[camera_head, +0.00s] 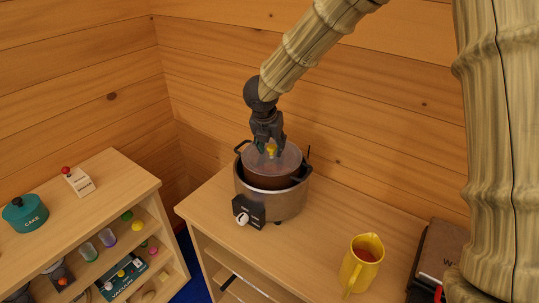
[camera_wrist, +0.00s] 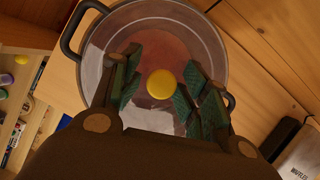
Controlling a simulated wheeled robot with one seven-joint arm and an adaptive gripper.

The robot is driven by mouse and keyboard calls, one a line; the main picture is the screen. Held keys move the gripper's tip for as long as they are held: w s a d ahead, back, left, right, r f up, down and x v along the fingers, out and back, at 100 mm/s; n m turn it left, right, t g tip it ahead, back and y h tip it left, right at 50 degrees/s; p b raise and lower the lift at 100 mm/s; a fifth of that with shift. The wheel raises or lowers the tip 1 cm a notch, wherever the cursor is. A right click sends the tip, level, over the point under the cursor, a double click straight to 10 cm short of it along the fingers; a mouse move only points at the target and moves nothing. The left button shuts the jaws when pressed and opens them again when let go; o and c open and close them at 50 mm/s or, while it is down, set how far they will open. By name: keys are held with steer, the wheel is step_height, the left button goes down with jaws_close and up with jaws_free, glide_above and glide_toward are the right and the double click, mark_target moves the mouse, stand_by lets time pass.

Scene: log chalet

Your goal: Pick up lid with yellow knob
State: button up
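The lid (camera_head: 284,160) is round and see-through, and lies on the silver pot at the middle of the head view. Its yellow knob (camera_head: 271,148) sticks up at the centre. In the wrist view the lid (camera_wrist: 140,33) lies below my gripper, and the round yellow knob (camera_wrist: 161,84) sits between the two finger pads. My gripper (camera_head: 266,146) is over the lid, pointing down. In the wrist view the gripper (camera_wrist: 162,88) is open, with a gap on each side of the knob. Part of the lid is hidden behind the fingers.
The silver pot (camera_head: 257,203) has black handles and a dial box (camera_head: 248,212), and stands on a wooden cabinet (camera_head: 319,238). A yellow jug (camera_head: 360,264) stands to the right. A lower shelf unit (camera_head: 97,206) at left bears a teal CAKE tin (camera_head: 27,214). Wooden walls close off the back.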

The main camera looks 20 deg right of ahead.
mark_target(275, 150)
steer(key=s+r, duration=0.2)
steer(key=shift+s, duration=0.4)
jaws_close()
steer(key=shift+w+f, duration=0.9)
steer(key=shift+w, duration=0.2)
steer(key=shift+s+r, duration=0.25)
steer(key=shift+w, duration=0.1)
